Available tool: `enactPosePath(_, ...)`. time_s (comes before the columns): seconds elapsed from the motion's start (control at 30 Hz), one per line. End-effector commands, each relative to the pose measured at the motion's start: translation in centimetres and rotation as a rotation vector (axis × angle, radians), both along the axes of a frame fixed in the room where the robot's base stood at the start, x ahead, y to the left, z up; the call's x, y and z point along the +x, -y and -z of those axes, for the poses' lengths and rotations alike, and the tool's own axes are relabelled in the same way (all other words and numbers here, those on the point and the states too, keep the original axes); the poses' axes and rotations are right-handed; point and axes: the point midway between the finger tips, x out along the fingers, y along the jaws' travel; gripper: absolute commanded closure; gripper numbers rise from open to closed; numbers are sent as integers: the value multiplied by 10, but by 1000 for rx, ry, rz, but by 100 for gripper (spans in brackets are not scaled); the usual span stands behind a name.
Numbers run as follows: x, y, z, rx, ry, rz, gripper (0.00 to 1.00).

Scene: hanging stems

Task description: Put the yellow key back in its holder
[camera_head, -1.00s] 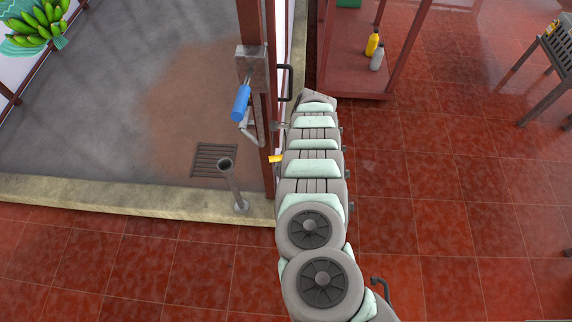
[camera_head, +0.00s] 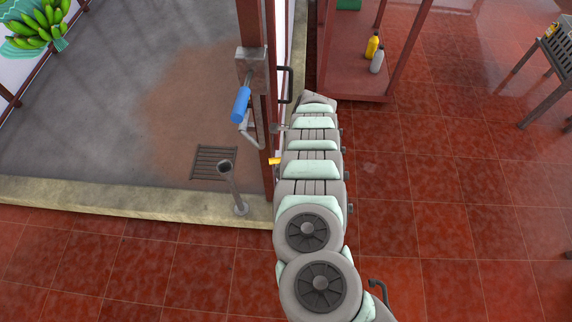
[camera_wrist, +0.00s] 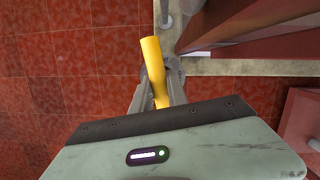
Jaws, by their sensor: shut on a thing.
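The yellow key (camera_wrist: 155,72) is a yellow rod, seen from above in the wrist view with its thick end pointing away from the wrist. My gripper (camera_wrist: 157,82) is shut on it, one grey finger on each side. In the head view only a small yellow tip of the key (camera_head: 274,161) shows beside my arm, close to the dark red post; the gripper is hidden there by my arm. A grey post with a round, open cup-like top (camera_head: 225,168) stands on the kerb to the left and may be the holder. The key is apart from it.
A dark red upright post (camera_head: 269,140) stands beside my arm, with a metal box, a blue-handled piece (camera_head: 241,104) and a bent pipe. A low kerb (camera_head: 120,198) edges the grey floor. A red shelf (camera_head: 345,82) with bottles stands behind.

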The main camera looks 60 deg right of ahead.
Motion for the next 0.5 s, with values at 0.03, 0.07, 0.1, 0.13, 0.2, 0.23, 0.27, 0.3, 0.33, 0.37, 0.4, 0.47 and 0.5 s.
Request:
enactPosePath(0.03, 0, 0, 0, 0, 0, 0, 89)
enactPosePath(0.07, 0, 0, 0, 0, 0, 0, 91)
enactPosePath(0.1, 0, 0, 0, 0, 0, 0, 94)
enactPosePath(0.13, 0, 0, 0, 0, 0, 0, 97)
enactPosePath(0.2, 0, 0, 0, 0, 0, 0, 100)
enactPosePath(0.23, 0, 0, 0, 0, 0, 0, 100)
enactPosePath(0.27, 0, 0, 0, 0, 0, 0, 100)
enactPosePath(0.3, 0, 0, 0, 0, 0, 0, 100)
enactPosePath(0.33, 0, 0, 0, 0, 0, 0, 100)
enactPosePath(0.37, 0, 0, 0, 0, 0, 0, 100)
enactPosePath(0.4, 0, 0, 0, 0, 0, 0, 100)
enactPosePath(0.47, 0, 0, -1, 0, 0, 0, 100)
enactPosePath(0.5, 0, 0, -1, 0, 0, 0, 100)
